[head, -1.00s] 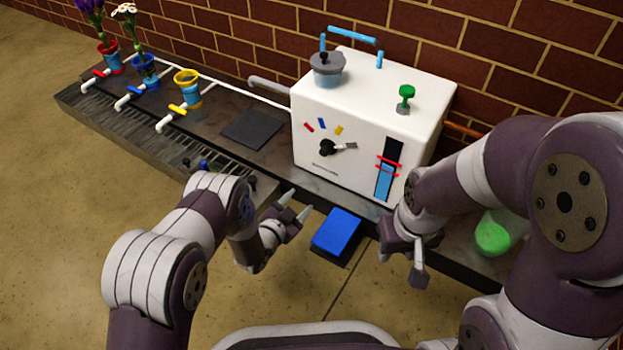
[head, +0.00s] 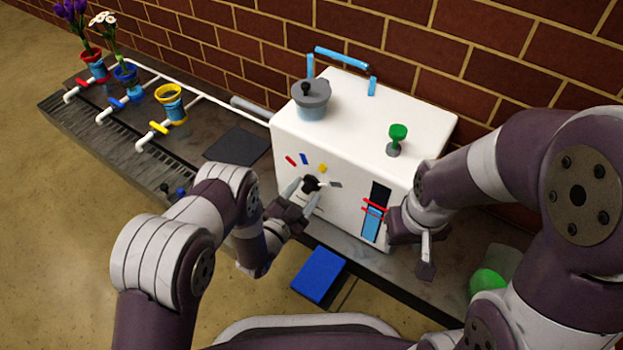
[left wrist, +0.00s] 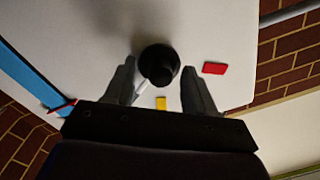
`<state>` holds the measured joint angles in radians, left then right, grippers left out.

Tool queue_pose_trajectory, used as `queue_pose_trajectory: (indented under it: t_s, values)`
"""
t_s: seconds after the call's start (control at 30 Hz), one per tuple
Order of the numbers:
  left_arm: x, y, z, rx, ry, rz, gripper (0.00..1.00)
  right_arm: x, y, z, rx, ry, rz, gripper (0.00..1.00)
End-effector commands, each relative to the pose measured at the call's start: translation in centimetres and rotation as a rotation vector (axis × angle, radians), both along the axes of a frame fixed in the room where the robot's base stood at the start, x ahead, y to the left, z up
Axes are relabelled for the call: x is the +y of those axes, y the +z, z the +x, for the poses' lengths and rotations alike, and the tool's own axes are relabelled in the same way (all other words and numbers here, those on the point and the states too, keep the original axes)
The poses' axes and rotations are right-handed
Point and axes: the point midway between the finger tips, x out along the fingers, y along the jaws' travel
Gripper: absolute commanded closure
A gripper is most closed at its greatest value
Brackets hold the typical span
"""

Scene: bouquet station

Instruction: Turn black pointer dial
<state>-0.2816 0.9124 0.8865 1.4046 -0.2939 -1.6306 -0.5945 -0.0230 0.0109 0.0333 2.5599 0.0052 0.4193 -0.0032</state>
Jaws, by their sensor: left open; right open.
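The black pointer dial (head: 311,183) sits on the front face of the white machine (head: 350,135), below red, blue and yellow marks. It also shows in the left wrist view as a round black knob (left wrist: 160,64) with a pale pointer. My left gripper (head: 302,193) is open at the dial, one finger to each side of it in the wrist view; I cannot tell whether they touch it. The dial's pointer is partly hidden by the gripper in the head view. My right gripper (head: 425,262) is open and empty in front of the machine's right end.
A blue pad (head: 320,275) lies at the counter's front, below my left gripper. A red-marked blue gauge (head: 374,215) is right of the dial. A green knob (head: 397,140) and a grey lidded pot (head: 312,100) are on top. Flower pots with taps stand at the left.

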Motion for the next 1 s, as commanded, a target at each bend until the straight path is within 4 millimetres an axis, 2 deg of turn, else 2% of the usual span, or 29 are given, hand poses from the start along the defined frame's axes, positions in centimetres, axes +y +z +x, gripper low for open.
queue_pose_trajectory:
  t_s: [0.33,0.37,0.5,0.53,1.0]
  values:
    - [0.04,-0.02,-0.14,0.000,0.000,0.000,0.45,0.00,0.02,-0.01,0.000,0.000,0.000,0.57]
    - [0.04,-0.02,-0.14,0.000,0.000,0.000,0.52,0.00,0.02,-0.01,0.000,0.000,0.000,0.57]
    - [0.04,-0.01,-0.13,0.001,0.001,0.000,0.97,0.00,0.02,0.00,0.000,0.000,0.000,0.57]
    - [0.04,-0.01,-0.12,0.000,0.000,0.000,1.00,0.00,0.02,0.00,0.000,0.000,0.000,0.57]
    - [0.01,0.22,-0.08,0.040,0.000,-0.055,1.00,0.00,0.69,0.00,0.000,0.000,0.000,0.57]
